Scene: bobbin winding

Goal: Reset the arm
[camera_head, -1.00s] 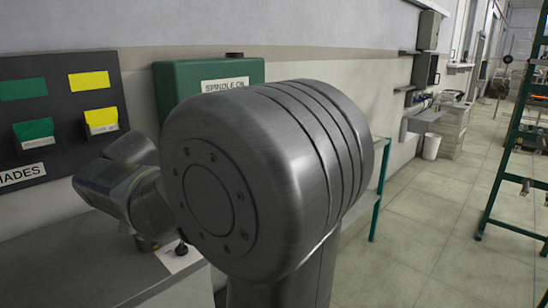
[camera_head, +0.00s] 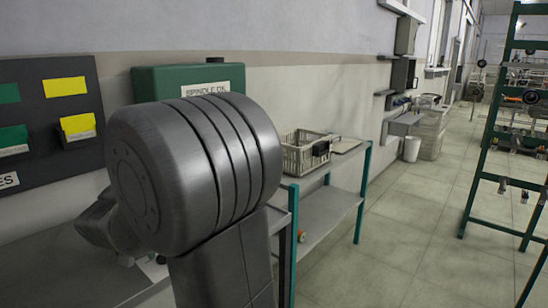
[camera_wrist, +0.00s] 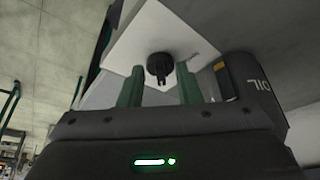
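My gripper (camera_wrist: 160,67) shows in the wrist view with its two green fingers apart and nothing held between them. A black knob-like part (camera_wrist: 158,68) on a white plate (camera_wrist: 120,50) appears between and beyond the fingertips; I cannot tell how far off it is. In the head view, my large grey arm joint fills the left middle, and the gripper itself is hidden behind it.
A green box labelled "SPINDLE OIL" (camera_head: 160,82) is behind my arm. A dark shade board (camera_head: 35,115) with green and yellow cards hangs at left. A basket (camera_head: 300,155) sits on a green-legged table (camera_head: 335,205). A green rack (camera_head: 490,150) stands right; the floor between is clear.

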